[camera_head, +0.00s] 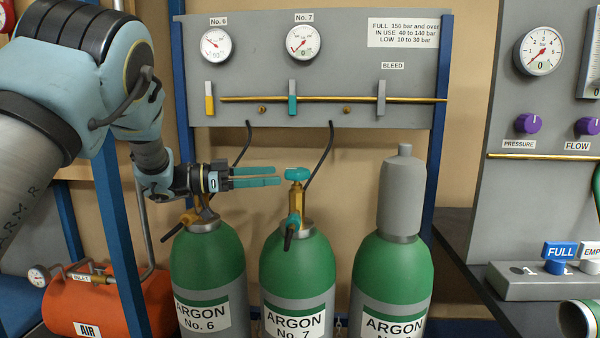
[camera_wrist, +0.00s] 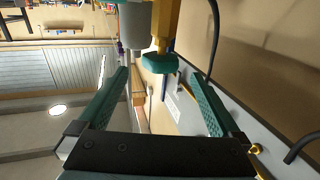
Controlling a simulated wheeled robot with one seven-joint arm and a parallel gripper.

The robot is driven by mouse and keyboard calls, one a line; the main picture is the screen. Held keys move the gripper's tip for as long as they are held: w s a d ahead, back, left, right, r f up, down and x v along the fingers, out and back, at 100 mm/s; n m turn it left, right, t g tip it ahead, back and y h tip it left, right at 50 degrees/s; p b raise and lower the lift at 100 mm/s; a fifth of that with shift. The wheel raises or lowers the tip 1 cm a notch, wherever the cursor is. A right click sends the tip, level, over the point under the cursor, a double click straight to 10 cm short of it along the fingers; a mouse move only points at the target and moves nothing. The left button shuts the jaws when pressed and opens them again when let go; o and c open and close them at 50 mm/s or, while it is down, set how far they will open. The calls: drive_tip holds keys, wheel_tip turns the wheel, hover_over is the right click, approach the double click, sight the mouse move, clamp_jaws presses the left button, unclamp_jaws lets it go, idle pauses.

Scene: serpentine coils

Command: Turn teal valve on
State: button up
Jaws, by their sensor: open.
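A teal valve handwheel (camera_head: 297,173) sits on top of the brass valve stem of the green cylinder labelled Argon No. 7 (camera_head: 297,270). My gripper (camera_head: 277,176) is open and empty, level with the handwheel and just left of it, fingers pointing at it. In the wrist view the teal handwheel (camera_wrist: 160,63) lies ahead, between the lines of the two open fingers and a little beyond their tips. I see no contact.
Argon No. 6 (camera_head: 207,265) stands left, under my wrist, and a grey-capped cylinder (camera_head: 393,270) stands right. Dark hoses (camera_head: 320,158) hang behind the valve. The grey panel (camera_head: 340,65) is behind. A bench with a FULL tag (camera_head: 561,251) is at right.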

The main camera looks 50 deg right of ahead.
sight(298, 169)
drive_tip(key=shift+p+x, duration=0.75)
drive_tip(key=shift+x, duration=3.05)
drive_tip(key=shift+c, duration=0.4)
drive_tip(key=c, duration=1.3)
drive_tip(key=shift+o, duration=0.2)
